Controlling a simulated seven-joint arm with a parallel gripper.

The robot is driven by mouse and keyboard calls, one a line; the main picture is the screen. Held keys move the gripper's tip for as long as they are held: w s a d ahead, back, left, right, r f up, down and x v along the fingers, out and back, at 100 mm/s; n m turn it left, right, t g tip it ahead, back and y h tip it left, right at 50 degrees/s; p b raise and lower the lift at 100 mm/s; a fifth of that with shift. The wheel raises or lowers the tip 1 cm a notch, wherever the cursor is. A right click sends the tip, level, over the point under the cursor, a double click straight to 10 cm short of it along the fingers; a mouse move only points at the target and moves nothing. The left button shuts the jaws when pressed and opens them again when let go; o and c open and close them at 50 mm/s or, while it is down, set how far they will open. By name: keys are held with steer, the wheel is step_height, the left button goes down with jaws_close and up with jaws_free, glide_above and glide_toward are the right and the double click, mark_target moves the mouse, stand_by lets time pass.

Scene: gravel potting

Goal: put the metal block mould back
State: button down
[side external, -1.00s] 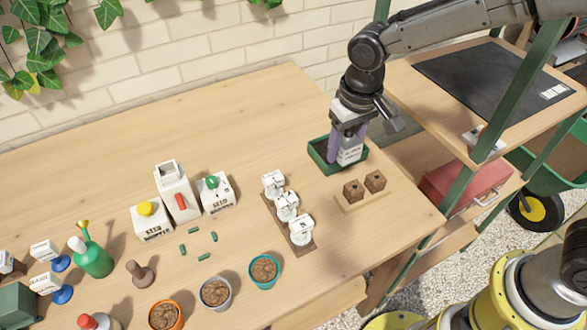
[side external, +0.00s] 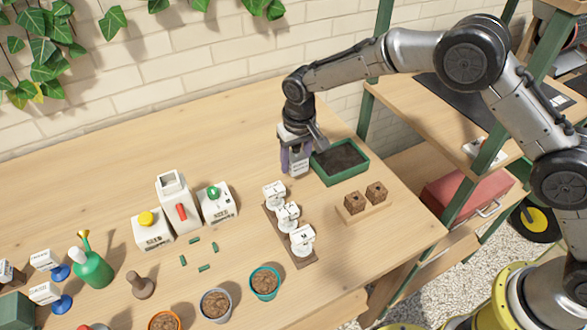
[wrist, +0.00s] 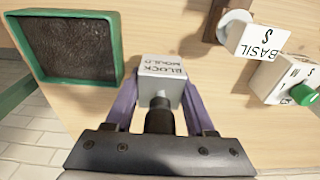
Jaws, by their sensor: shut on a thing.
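The metal block mould (side external: 298,169) is a light grey block labelled "BLOCK MOULD" with a dark stem, and it also shows in the wrist view (wrist: 162,68). My gripper (wrist: 160,90) is shut on it, with a purple finger on either side. In the side view my gripper (side external: 297,158) holds it upright just left of the green tray of dark soil (side external: 318,172). I cannot tell whether its underside touches the table. Two brown soil blocks (side external: 376,192) sit on a small wooden board (side external: 352,216) to the right.
A brown rack (side external: 272,222) with three white-labelled pieces (side external: 288,214) stands in front of the mould. White seed hoppers (side external: 218,204), green pieces (side external: 204,268) and pots (side external: 265,282) are further left and front. The table (side external: 120,170) is clear behind and left of the mould.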

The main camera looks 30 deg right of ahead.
mark_target(293, 180)
steer(key=shift+w+f, duration=0.2)
steer(key=shift+w+a+f, duration=0.1)
steer(key=shift+f, duration=1.5)
steer(key=shift+f, duration=0.1)
steer(key=shift+f, duration=0.35)
steer(key=shift+f, duration=0.2)
